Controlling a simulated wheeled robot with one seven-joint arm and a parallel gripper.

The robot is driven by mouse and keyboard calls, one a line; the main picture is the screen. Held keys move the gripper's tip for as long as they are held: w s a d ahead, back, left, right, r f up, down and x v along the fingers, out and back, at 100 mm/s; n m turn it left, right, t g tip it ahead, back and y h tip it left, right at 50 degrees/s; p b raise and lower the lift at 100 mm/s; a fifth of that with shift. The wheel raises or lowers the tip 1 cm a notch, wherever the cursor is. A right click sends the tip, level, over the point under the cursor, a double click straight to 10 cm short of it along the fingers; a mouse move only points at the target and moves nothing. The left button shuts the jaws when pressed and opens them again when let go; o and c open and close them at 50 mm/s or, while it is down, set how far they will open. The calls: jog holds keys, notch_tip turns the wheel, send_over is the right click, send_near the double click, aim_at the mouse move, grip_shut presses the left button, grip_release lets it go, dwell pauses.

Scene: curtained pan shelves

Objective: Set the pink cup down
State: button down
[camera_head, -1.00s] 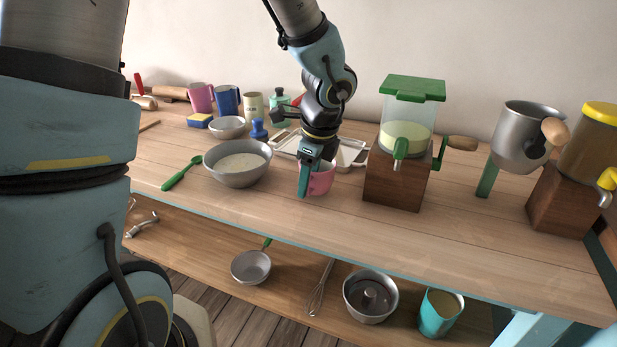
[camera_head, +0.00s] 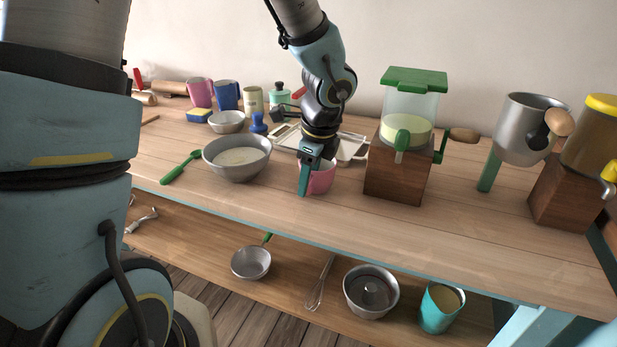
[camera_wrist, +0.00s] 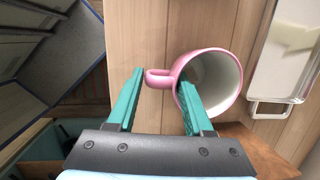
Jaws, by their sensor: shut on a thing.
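The pink cup (camera_head: 322,179) is at the front part of the wooden counter, between the large grey bowl and the green-lidded dispenser. My gripper (camera_head: 304,187) points down at the cup's left side. In the wrist view, the cup (camera_wrist: 222,62) shows its pale inside and a handle toward the left. My gripper (camera_wrist: 160,80) is shut on the cup, with its green fingers astride the handle and near wall. The right finger reaches inside the rim and the left one is outside the handle. I cannot tell whether the cup's base touches the counter.
The large grey bowl (camera_head: 237,170) stands to the left, and the dispenser (camera_head: 400,178) on its wooden block close to the right. Another pink mug (camera_head: 200,93) is at the back left. The counter's front strip (camera_head: 400,240) is clear.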

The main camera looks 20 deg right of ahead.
jog(key=shift+f+b, duration=0.3)
jog(key=shift+c, duration=1.1)
grip_release()
jog(key=v, duration=1.1)
jog(key=shift+f, duration=0.1)
grip_shut()
dwell(0.8)
